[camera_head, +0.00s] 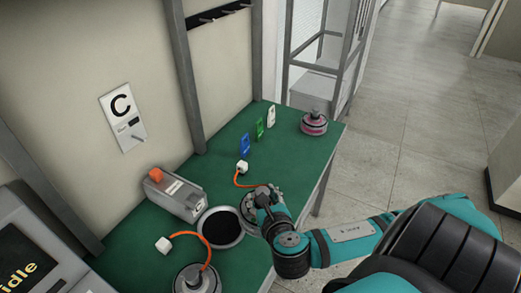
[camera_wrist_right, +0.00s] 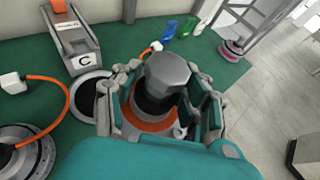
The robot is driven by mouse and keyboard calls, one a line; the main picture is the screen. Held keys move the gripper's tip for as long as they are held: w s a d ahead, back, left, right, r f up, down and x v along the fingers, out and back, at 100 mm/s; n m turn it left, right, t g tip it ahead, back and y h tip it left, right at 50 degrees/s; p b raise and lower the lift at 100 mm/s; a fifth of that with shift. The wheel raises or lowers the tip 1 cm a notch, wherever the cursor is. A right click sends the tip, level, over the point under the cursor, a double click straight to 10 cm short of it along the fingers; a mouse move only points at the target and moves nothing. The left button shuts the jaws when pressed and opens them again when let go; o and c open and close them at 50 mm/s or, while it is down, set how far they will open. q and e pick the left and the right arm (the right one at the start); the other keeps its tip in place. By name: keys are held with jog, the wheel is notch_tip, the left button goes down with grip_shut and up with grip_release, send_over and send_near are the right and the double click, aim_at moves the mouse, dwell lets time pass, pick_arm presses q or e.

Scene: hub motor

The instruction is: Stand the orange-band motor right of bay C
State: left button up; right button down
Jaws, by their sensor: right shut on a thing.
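The orange-band motor (camera_wrist_right: 150,118) is upright between the fingers of my right gripper (camera_wrist_right: 163,108), which is shut on it. Its dark shaft and grey hexagonal top point up at the wrist camera. In the head view my right gripper (camera_head: 264,200) hides most of the motor, just right of the round black recess of bay C (camera_head: 221,229). An orange cable ends in a white plug (camera_head: 243,167) beyond it. I cannot tell whether the motor's base touches the green bench. The grey box labelled C (camera_head: 176,195) stands behind the recess. My left gripper is not in view.
Another motor (camera_head: 197,279) with an orange cable and white plug (camera_head: 163,245) is at the near left. A pink-band motor (camera_head: 314,123) stands at the far right corner. Blue (camera_head: 244,144), green (camera_head: 259,128) and white (camera_head: 271,116) cards stand between. The bench edge lies close right.

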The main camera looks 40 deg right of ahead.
jog(key=w+d, duration=0.6)
jog(key=d, duration=0.4)
jog(key=w+d, duration=0.6)
jog(key=d, duration=0.5)
jog(key=w+d, duration=0.7)
jog(key=d, duration=0.3)
jog(key=shift+d+r, duration=0.15)
jog(key=shift+r, duration=0.05)
jog(key=shift+s+f, duration=0.1)
notch_tip(320, 180, down, 11)
jog(key=b, duration=0.7)
jog(key=shift+b, duration=0.3)
dwell(0.5)
jog(key=shift+f+b, duration=0.3)
jog(key=shift+f, duration=0.3)
jog(key=shift+f, duration=0.1)
